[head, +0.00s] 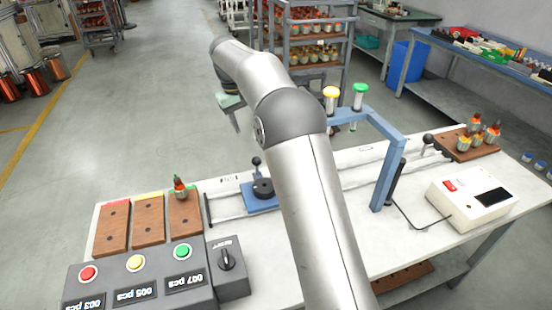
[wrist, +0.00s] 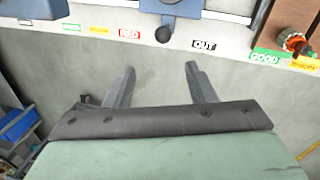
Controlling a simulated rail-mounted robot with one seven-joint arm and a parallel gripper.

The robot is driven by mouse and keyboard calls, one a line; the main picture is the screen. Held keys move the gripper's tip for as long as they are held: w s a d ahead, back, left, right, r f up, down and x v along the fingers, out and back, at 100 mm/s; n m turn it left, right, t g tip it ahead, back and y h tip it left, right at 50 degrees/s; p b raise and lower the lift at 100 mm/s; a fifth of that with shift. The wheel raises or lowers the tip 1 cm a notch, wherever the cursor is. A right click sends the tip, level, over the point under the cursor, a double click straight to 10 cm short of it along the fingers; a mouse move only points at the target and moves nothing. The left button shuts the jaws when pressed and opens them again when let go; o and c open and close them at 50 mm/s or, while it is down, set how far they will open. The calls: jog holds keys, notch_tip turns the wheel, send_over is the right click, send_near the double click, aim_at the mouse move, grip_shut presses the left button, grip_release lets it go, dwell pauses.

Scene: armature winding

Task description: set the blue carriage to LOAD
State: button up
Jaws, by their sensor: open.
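The blue carriage (head: 262,196) sits on rails toward the left part of the white table, with a dark round piece on top. Its black ball knob (head: 256,161) stands at the far side. In the wrist view part of the blue carriage (wrist: 178,7) shows at the top edge, with the knob (wrist: 163,35) between the RED label and the OUT label (wrist: 203,46). No LOAD label is readable. My gripper (head: 237,125) is beyond the table's far edge, apart from the knob. In the wrist view its two fingers (wrist: 160,78) are spread and empty.
A blue gantry (head: 385,150) with yellow and green lamps spans the rails. Wooden trays (head: 148,222) and a button box (head: 140,280) stand at the left. A white meter box (head: 472,200) and a tray of armatures (head: 470,148) stand at the right.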

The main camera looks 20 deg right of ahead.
aim_at(262, 181)
jog(key=d+f, duration=0.1)
jog(key=f, duration=1)
jog(key=d+f+p, duration=0.1)
jog(key=f, duration=0.5)
jog(key=shift+w+d, duration=0.3)
jog(key=shift+w, duration=0.05)
